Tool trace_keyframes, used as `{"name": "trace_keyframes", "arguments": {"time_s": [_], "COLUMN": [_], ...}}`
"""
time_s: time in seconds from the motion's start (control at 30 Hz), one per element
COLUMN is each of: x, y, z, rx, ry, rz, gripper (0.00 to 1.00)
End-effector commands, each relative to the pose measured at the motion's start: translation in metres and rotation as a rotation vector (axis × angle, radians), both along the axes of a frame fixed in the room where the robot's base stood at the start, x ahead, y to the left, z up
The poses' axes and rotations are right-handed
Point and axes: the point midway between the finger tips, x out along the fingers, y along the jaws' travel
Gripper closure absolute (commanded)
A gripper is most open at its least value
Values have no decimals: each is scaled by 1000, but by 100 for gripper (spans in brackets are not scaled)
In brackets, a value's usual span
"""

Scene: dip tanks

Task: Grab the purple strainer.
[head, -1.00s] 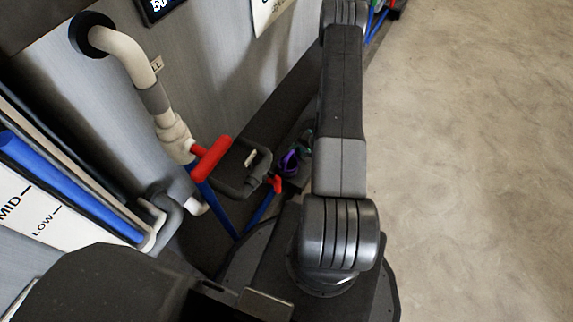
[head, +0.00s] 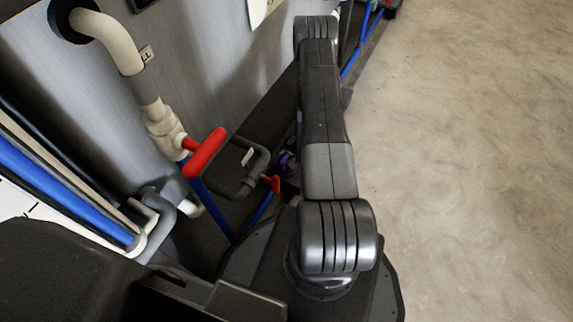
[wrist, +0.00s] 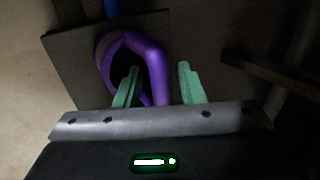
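The purple strainer (wrist: 148,48) shows in the wrist view as a thick purple loop around a dark opening, lying over a dark flat square. My gripper (wrist: 159,68) is open, with two pale green fingers. The left finger overlaps the loop's dark opening and the right finger is outside the loop, so the loop's right side shows between them. I see no contact on both sides. In the head view only a small purple part of the strainer (head: 287,164) shows, low beside the wall, next to my arm. My gripper is hidden there.
A red valve handle (head: 205,153) on a beige pipe (head: 119,48) stands left of the strainer. A grey bent pipe (head: 248,172) and a smaller red handle (head: 272,184) are close by it. The grey tank wall (head: 190,60) runs along the left. Open floor (head: 460,150) lies to the right.

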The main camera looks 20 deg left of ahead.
Motion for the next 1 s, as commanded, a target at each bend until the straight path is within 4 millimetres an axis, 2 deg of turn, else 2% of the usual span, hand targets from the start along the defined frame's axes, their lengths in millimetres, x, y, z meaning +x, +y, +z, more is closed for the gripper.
{"name": "trace_keyframes", "arguments": {"time_s": [0.03,0.17,0.53,1.0], "x": [0,0,0,1], "y": [0,0,0,0], "z": [0,0,5,90], "rx": [0,0,1,2], "ry": [0,0,-1,-2], "rz": [0,0,1,1], "gripper": [75,100,100,100]}}
